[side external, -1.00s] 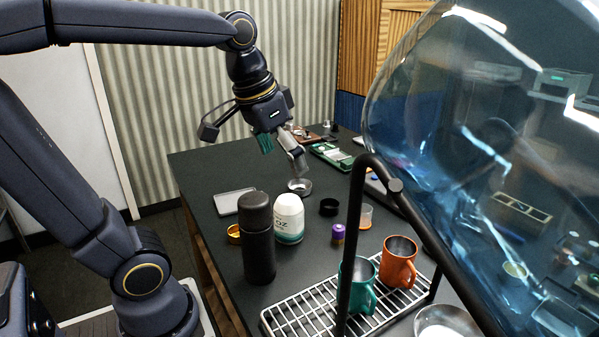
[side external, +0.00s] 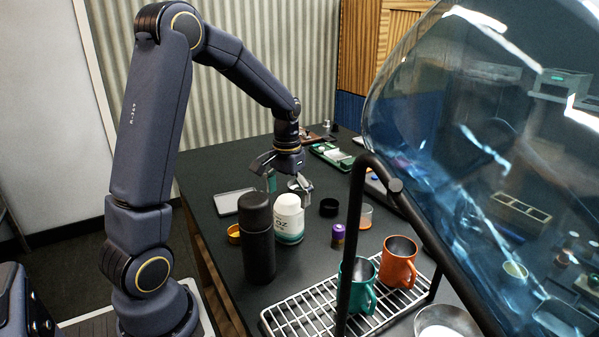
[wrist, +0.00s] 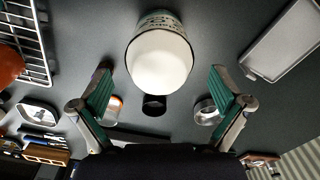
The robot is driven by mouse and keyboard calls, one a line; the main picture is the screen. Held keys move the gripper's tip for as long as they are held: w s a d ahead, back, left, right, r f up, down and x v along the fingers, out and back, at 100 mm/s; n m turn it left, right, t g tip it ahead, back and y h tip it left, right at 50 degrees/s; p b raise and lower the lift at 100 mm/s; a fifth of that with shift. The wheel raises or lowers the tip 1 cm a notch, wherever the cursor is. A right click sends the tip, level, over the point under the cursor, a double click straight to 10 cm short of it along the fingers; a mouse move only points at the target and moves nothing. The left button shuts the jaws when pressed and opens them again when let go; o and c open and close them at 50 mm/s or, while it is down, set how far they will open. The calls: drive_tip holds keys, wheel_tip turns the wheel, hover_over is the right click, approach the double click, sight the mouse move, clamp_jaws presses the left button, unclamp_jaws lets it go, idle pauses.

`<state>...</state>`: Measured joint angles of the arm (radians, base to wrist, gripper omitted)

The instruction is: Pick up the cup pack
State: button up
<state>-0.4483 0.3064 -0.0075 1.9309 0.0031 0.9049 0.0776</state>
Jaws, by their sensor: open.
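The cup pack (side external: 289,222) is a white, round-topped cylinder with a green band and dark lettering. It stands upright on the dark table behind and to the right of a black bottle (side external: 258,240). My gripper (side external: 286,186) is open and empty, pointing down just above and behind the pack. In the wrist view, the pack's white top (wrist: 160,62) lies centred between the two green-padded fingers of my gripper (wrist: 161,74), with a gap on each side. No contact shows.
A black ring (side external: 329,207), a purple-and-gold canister (side external: 338,233) and a grey tray (side external: 229,202) lie around the pack. A wire rack (side external: 300,317) holds a green mug (side external: 357,287) and an orange mug (side external: 398,262). A black frame (side external: 356,225) stands at right.

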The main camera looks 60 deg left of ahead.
sight(289, 218)
wheel_tip(289, 218, down, 7)
drive_tip(key=shift+w, duration=0.1)
idle(0.3)
drive_tip(key=c, duration=1.2)
